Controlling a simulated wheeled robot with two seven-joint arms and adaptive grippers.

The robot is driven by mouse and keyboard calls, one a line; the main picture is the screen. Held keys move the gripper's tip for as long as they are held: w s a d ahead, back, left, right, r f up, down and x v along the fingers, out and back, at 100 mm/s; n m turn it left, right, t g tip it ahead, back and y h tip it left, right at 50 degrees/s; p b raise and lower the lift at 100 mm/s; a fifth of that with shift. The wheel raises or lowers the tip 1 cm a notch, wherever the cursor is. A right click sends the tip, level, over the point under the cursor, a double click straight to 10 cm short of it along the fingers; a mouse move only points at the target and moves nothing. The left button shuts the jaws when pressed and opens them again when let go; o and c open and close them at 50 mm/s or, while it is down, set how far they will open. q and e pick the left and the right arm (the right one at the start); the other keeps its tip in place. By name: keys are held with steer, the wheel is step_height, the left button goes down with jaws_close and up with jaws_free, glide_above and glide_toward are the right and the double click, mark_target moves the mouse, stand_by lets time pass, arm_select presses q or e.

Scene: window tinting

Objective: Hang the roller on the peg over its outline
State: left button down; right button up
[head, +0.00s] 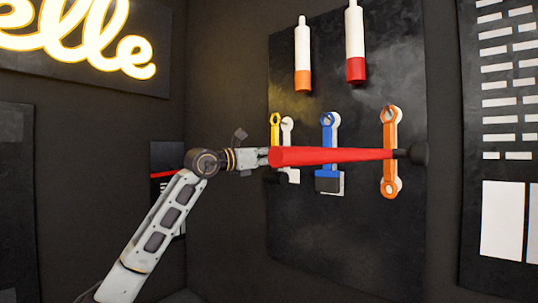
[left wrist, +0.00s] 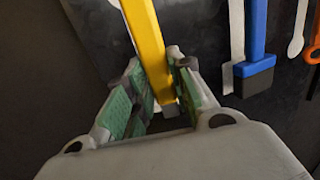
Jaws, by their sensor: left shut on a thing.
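The roller has a yellow handle (head: 275,121) with a ring at its top, upright in front of the black tool board. My left gripper (head: 263,157) is shut on it; the left wrist view shows the yellow handle (left wrist: 147,38) between the green-padded fingers (left wrist: 158,72). A white outline with a ring top (head: 288,124) shows just right of the handle. I cannot tell whether the ring touches a peg. My right gripper is not in view.
A red tapered bar with a black end (head: 335,156) crosses in front of the board. A blue tool (head: 327,133) and an orange tool (head: 389,127) hang on the board (head: 345,235). The lower board is clear.

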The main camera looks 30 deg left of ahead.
arm_select(q)
steer(key=shift+p+x, duration=0.55)
steer(key=shift+x, duration=0.35)
steer(key=shift+w+a+f, duration=0.15)
steer(key=shift+w+f, duration=0.25)
steer(key=shift+w, duration=0.2)
steer(key=shift+w+f, duration=0.1)
steer(key=c, duration=1.2)
jaws_free()
steer(key=shift+o, duration=0.2)
steer(key=shift+a, duration=0.1)
steer(key=r+v, duration=0.1)
steer(key=v, duration=1)
steer(key=shift+s+f, duration=0.4)
steer(key=shift+f, duration=0.15)
